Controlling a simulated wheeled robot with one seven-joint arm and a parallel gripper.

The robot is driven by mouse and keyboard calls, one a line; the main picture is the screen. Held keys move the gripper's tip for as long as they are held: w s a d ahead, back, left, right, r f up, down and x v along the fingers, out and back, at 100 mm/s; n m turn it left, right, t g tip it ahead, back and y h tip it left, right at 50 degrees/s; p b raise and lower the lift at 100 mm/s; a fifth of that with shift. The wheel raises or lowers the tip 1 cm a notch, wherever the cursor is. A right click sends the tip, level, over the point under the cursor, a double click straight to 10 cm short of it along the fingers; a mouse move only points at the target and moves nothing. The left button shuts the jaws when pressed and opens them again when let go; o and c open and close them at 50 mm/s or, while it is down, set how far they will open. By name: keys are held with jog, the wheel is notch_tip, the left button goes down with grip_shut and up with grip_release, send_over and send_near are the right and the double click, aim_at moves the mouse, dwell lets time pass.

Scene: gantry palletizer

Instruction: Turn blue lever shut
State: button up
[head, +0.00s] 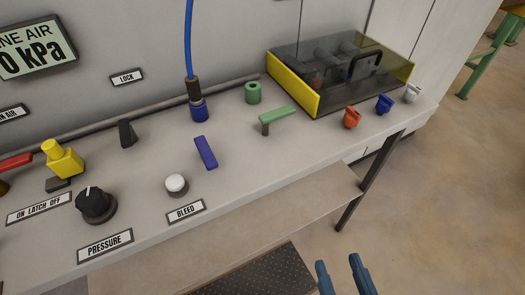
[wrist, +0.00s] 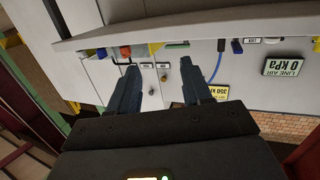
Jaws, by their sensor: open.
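The blue lever (head: 205,152) is a short, flat blue-violet bar on the grey bench top in the head view, in front of the blue hose's fitting. It points slantwise toward the front edge. My gripper (head: 340,278) shows at the bottom of the head view, in front of the bench and well apart from the lever. Its two blue-grey fingers are apart with nothing between them; they also show in the wrist view (wrist: 157,72).
A green lever (head: 278,120) stands right of the blue one. A white button (head: 176,185), black knob (head: 96,205) and black switch (head: 127,134) are left of it. A blue hose (head: 188,40) rises behind. A yellow-ended clear box (head: 340,75) stands at back right.

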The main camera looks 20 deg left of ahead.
jog(key=w+a+r+n+g+y, duration=0.1)
jog(key=w+a+r+n+y, duration=0.15)
jog(key=a, duration=0.65)
jog(key=n+g+y, duration=0.1)
jog(key=g+y, duration=0.1)
jog(key=y, duration=0.1)
send_near(209, 159)
jog(key=shift+w+a+f, duration=0.2)
jog(key=shift+w+a, duration=0.3)
jog(key=shift+a, duration=0.1)
jog(key=shift+w+a+f, duration=0.2)
jog(key=shift+w+a, duration=0.3)
jog(key=shift+a, duration=0.15)
jog(key=shift+p+x, duration=0.35)
jog(key=shift+x, duration=3.5)
jog(key=shift+c, duration=0.3)
jog(key=shift+f, duration=0.1)
grip_shut()
